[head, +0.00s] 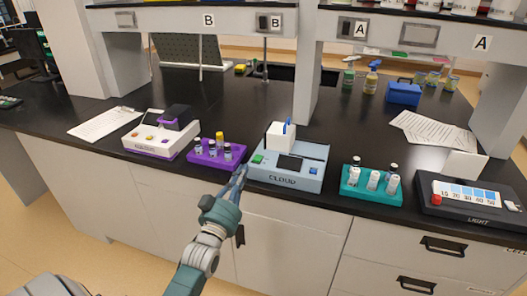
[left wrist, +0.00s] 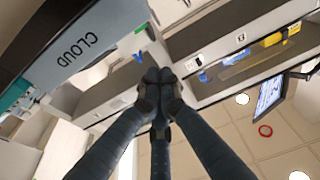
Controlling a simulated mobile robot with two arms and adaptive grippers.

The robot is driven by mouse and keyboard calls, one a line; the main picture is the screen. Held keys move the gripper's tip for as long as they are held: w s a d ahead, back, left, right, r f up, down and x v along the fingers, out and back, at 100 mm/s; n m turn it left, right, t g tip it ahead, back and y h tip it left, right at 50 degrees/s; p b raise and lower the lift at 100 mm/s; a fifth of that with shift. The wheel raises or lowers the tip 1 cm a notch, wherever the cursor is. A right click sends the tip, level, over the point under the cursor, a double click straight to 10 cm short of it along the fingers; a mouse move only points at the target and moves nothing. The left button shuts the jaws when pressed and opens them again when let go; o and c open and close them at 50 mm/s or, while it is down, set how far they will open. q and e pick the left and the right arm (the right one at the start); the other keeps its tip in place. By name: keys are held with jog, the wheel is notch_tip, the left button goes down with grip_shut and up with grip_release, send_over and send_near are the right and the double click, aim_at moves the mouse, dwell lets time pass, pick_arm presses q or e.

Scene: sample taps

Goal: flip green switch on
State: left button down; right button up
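The green switch (head: 257,159) sits on the top left corner of the light blue device marked CLOUD (head: 283,180). Its on or off position is too small to tell. My left gripper (head: 241,172) is in front of the device's left side, near the switch, and partly overlaps the bench edge. In the left wrist view the fingers of my left gripper (left wrist: 158,76) are together with nothing between them. That view also shows the CLOUD device (left wrist: 75,50) at upper left, and a small green part (left wrist: 140,28) just beyond the fingertips, apparently the switch. My right gripper is not in view.
A purple rack (head: 205,156) of vials and a white and purple device (head: 150,145) stand left of the CLOUD device. A teal rack (head: 360,194) and a black LIGHT device (head: 425,205) stand to its right. Shelf uprights rise behind.

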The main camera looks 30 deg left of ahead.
pick_arm(q)
notch_tip(320, 180, up, 3)
jog(key=p, duration=0.2)
send_over(252, 166)
jog(key=shift+f, duration=0.1)
notch_tip(252, 166, down, 3)
jog(key=shift+w+r+p, duration=0.1)
jog(key=shift+r+p, duration=0.05)
jog(key=shift+p, duration=0.2)
jog(key=shift+s+d+f, duration=0.1)
jog(key=shift+s+f, duration=0.1)
jog(key=shift+f, duration=0.6)
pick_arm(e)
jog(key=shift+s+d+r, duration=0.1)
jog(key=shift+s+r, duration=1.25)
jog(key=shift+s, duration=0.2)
